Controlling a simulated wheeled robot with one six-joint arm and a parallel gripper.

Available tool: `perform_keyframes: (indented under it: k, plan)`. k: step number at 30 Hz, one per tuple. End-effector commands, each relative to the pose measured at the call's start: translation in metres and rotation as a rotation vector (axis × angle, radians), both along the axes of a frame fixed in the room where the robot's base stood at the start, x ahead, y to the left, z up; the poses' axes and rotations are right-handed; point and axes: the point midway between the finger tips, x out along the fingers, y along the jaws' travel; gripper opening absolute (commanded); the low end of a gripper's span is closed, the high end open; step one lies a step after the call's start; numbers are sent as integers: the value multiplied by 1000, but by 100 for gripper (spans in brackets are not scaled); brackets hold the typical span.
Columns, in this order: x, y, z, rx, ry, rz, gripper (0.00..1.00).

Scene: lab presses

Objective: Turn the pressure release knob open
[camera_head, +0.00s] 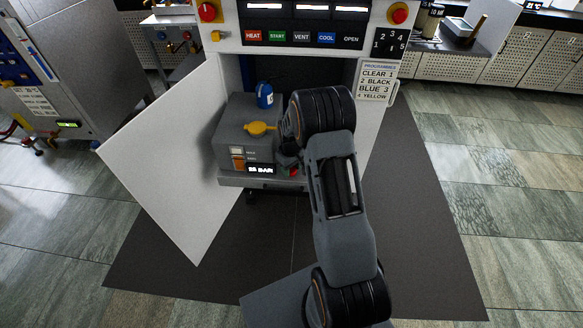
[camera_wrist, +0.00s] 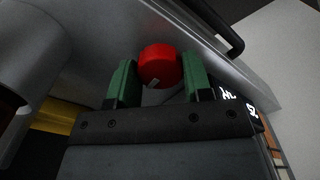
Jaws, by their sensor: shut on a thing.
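A round red knob (camera_wrist: 160,62), which I take for the pressure release knob, sits between the two green fingers of my gripper (camera_wrist: 160,70) in the wrist view. The fingers are closed on its two sides. A small pale mark shows on the knob's lower edge. In the head view, only a bit of red (camera_head: 293,170) shows beside my arm, at the right front of the grey press unit (camera_head: 232,118); my gripper is mostly hidden there. A lit display (camera_head: 261,169) on the unit's front reads a BAR value, hard to make out exactly.
The unit carries a yellow handle (camera_head: 260,128) and a blue canister (camera_head: 265,95). A white door (camera_head: 170,160) stands open at the left. A labelled button panel (camera_head: 302,38) is above, and a programme sign (camera_head: 378,82) hangs at the right. The dark mat (camera_head: 430,230) has free room at right.

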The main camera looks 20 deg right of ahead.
Motion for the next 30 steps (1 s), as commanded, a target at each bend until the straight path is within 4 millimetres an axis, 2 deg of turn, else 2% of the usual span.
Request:
perform_keyframes:
  k: [13,14,21,30]
  plan:
    - [-2,0,-2,1,8,10,22]
    - [-2,0,-2,1,8,10,48]
    - [-1,0,-1,0,3,9,71]
    - [0,0,3,0,1,8,71]
